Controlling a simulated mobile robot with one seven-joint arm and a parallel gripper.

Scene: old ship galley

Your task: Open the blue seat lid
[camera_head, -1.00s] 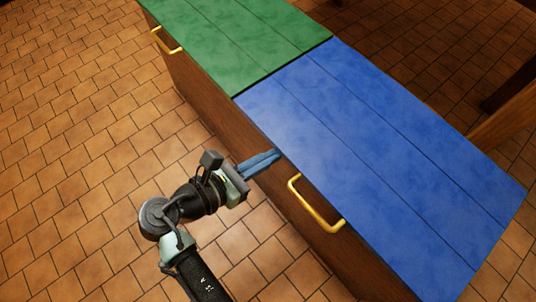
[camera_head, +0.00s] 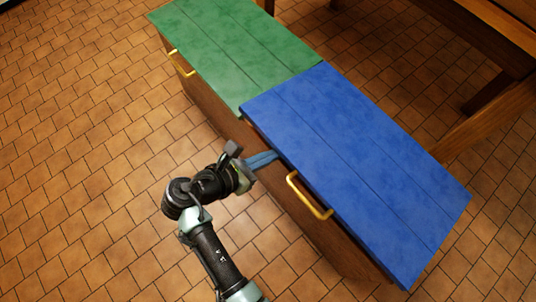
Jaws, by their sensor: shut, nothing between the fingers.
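The blue seat lid (camera_head: 350,165) lies over the right part of a long wooden bench box. Its front edge looks slightly raised against the green lid beside it, with a narrow reddish-brown strip showing beneath. A brass handle (camera_head: 308,196) is fixed to the box front below the blue lid. My gripper (camera_head: 276,155) is shut, its blue fingers pointing at the front edge of the blue lid, left of the handle. The fingertips are at or just under that edge; exact contact is hidden.
A green lid (camera_head: 235,50) covers the left part of the bench, with another brass handle (camera_head: 181,63) below it. Wooden furniture (camera_head: 490,120) stands behind at the right. The tiled floor (camera_head: 90,150) in front and to the left is clear.

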